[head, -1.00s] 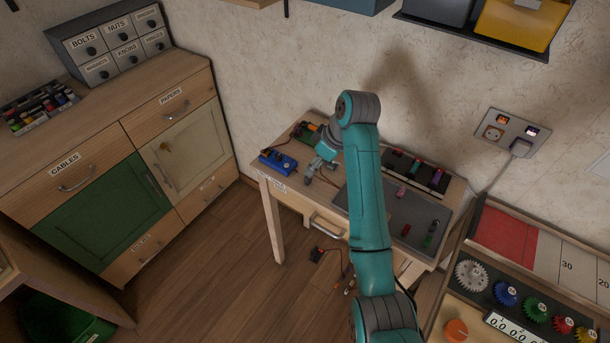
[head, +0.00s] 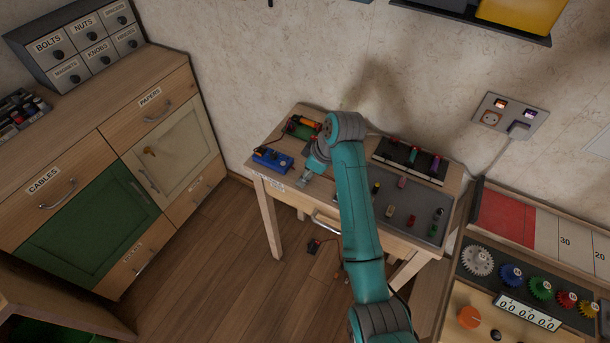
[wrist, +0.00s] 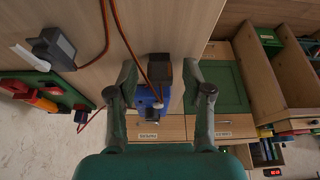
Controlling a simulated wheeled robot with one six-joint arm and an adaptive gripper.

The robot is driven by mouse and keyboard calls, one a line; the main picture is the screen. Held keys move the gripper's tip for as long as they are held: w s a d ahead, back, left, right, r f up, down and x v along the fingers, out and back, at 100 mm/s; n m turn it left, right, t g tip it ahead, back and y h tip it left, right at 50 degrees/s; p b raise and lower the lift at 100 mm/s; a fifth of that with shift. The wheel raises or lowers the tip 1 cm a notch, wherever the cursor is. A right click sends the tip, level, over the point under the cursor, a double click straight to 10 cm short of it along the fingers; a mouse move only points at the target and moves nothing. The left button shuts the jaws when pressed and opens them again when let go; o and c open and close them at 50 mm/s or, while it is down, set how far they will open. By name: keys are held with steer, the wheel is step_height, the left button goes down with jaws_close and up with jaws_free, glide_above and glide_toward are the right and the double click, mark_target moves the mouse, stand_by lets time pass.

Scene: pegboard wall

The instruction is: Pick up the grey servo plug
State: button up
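My gripper (head: 303,181) is low over the left part of the small wooden table (head: 330,205). In the wrist view my gripper (wrist: 159,72) is open, its fingers apart on either side of a dark grey plug-like block (wrist: 160,68). An orange-red cable meets this block, which overlaps a blue device (wrist: 150,100) in the picture. Contact with the fingers cannot be made out. I cannot tell for sure which is the servo plug. The blue device also shows in the head view (head: 272,158).
A green board (wrist: 45,92) with red parts is beside the left plug. A grey mat (head: 425,200) and a dark rack (head: 400,158) with small coloured pieces fill the table's right side. A cabinet (head: 120,180) stands left; a gear panel (head: 520,280) is at right.

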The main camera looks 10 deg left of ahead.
steer(key=c, duration=0.6)
steer(key=shift+r, duration=0.1)
